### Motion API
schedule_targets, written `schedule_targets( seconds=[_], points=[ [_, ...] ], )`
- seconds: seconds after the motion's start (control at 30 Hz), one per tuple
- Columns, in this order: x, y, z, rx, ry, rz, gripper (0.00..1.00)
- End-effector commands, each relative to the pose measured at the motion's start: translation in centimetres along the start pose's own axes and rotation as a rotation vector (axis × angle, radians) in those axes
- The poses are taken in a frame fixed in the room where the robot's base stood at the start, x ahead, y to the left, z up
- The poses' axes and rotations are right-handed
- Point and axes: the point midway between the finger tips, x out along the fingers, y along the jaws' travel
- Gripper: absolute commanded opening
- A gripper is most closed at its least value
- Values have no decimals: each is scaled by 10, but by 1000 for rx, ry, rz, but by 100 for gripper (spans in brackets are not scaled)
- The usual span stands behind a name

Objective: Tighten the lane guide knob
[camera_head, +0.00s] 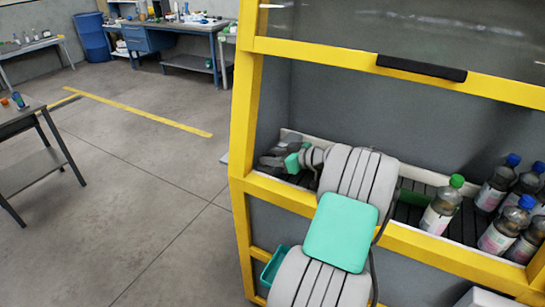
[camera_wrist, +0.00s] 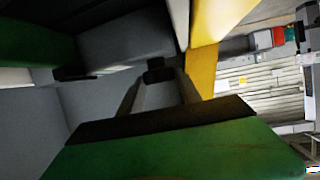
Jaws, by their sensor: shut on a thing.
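My gripper (camera_head: 268,161) reaches through the opening of the yellow-framed machine (camera_head: 243,120), to the left end of the conveyor lane. In the wrist view the jaws (camera_wrist: 158,76) close together around a small dark piece, which fits the lane guide knob. The knob's shape and how far it is turned cannot be made out. In the head view the gripper and arm hide the knob. A pale guide rail (camera_head: 291,134) runs behind the gripper.
Several dark bottles with blue caps (camera_head: 495,184) and one with a green cap (camera_head: 441,206) stand on the lane to the right of my arm. A teal bin (camera_head: 270,266) sits below the frame.

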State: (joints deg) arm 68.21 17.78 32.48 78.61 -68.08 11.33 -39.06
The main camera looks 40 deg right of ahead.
Motion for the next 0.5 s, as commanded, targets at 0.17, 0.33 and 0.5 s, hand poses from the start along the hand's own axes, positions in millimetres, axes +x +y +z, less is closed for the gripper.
schedule_targets(
  seconds=[0.17, 0.33, 0.5],
  points=[
    [0, 0, 0, 0, 0, 0, 2],
    [0, 0, 0, 1, 0, 4, 0],
    [0, -1, 0, 11, 1, 31, 0]
  ],
)
